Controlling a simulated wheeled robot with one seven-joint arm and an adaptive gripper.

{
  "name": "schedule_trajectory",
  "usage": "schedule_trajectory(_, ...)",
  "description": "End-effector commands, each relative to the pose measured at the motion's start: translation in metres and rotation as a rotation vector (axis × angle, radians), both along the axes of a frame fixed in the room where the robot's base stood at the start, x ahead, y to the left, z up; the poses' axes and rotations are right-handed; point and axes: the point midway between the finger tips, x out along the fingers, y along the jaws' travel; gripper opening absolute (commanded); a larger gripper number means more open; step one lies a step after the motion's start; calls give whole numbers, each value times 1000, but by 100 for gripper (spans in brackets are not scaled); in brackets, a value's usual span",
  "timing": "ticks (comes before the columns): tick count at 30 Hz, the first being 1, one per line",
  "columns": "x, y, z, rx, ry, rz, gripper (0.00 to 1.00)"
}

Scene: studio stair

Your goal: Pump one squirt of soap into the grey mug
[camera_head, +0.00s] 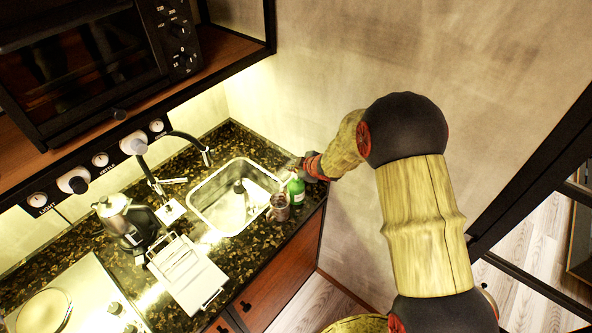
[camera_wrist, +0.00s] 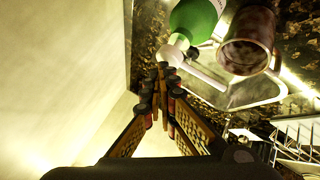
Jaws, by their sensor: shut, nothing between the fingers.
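A green soap bottle (camera_head: 296,190) with a white pump head stands on the dark counter at the sink's right end. In the wrist view the bottle (camera_wrist: 195,18) is at the top, its white pump (camera_wrist: 172,52) towards my fingertips. The mug (camera_head: 279,208), grey-brown, stands close beside the bottle; it also shows in the wrist view (camera_wrist: 247,40), next to the pump's spout. My gripper (camera_head: 294,164) is shut and empty, at the top of the bottle. Its fingertips (camera_wrist: 163,72) are right by the pump head; I cannot tell whether they touch it.
A steel sink (camera_head: 205,212) with a black tap (camera_head: 190,138) is left of the bottle and mug. A white dish rack (camera_head: 186,272) and a metal coffee pot (camera_head: 112,206) stand further left. A bare wall (camera_head: 310,90) rises close behind my gripper.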

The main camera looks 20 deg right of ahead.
Motion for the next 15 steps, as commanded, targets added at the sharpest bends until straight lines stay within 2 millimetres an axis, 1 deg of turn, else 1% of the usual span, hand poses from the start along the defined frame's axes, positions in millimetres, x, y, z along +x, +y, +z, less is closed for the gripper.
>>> schedule_trajectory(1,-1,0,4,0,1,0,0)
schedule_trajectory(6,0,0,14,0,0,0,0)
schedule_trajectory(15,0,0,15,0,-1,-1,0)
